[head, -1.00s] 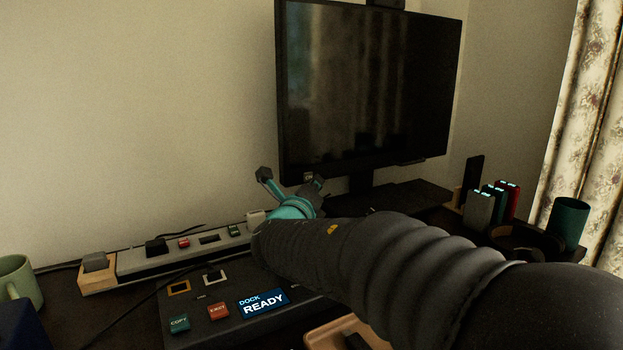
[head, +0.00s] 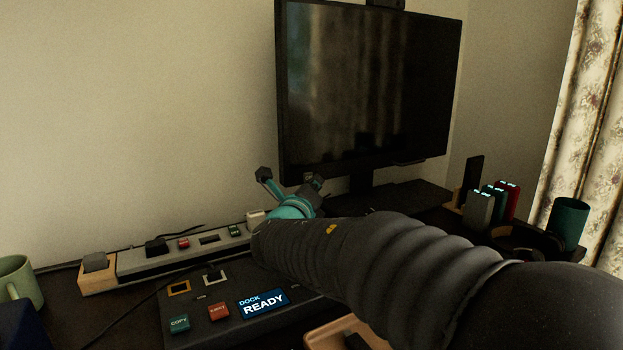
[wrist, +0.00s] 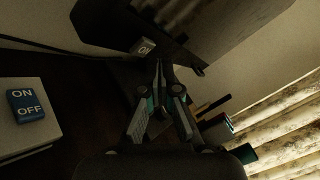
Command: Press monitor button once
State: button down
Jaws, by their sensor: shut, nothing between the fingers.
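The black monitor (head: 365,90) stands at the back with a dark screen. A small grey labelled button (head: 308,177) sits at its lower left edge, partly hidden by my gripper in the head view. In the wrist view the button (wrist: 143,47) shows just left of and beyond my fingertips, below the monitor (wrist: 190,30). My gripper (wrist: 160,66) is shut and empty, its tips together close to the button. I cannot tell whether they touch it. In the head view my gripper (head: 290,182) is in front of the monitor's lower left corner.
A dock (head: 235,325) with a READY display lies in front, and a power strip (head: 190,246) runs along the wall. Several small upright blocks (head: 480,207) and a green cup (head: 567,222) stand at right. An ON/OFF switch (wrist: 27,105) shows in the wrist view.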

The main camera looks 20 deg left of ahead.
jog(key=shift+w+a, duration=0.25)
jog(key=shift+w+a+p, duration=0.25)
jog(key=shift+a+p, duration=0.05)
jog(key=shift+p, duration=0.05)
dwell(0.8)
jog(key=shift+s+d, duration=0.1)
jog(key=shift+d, duration=0.05)
jog(key=shift+s+d, duration=0.45)
jog(key=shift+d, duration=0.05)
jog(key=shift+b, duration=0.3)
jog(key=shift+s+d+b, duration=0.65)
jog(key=shift+s+d, duration=1)
jog(key=shift+d, duration=0.25)
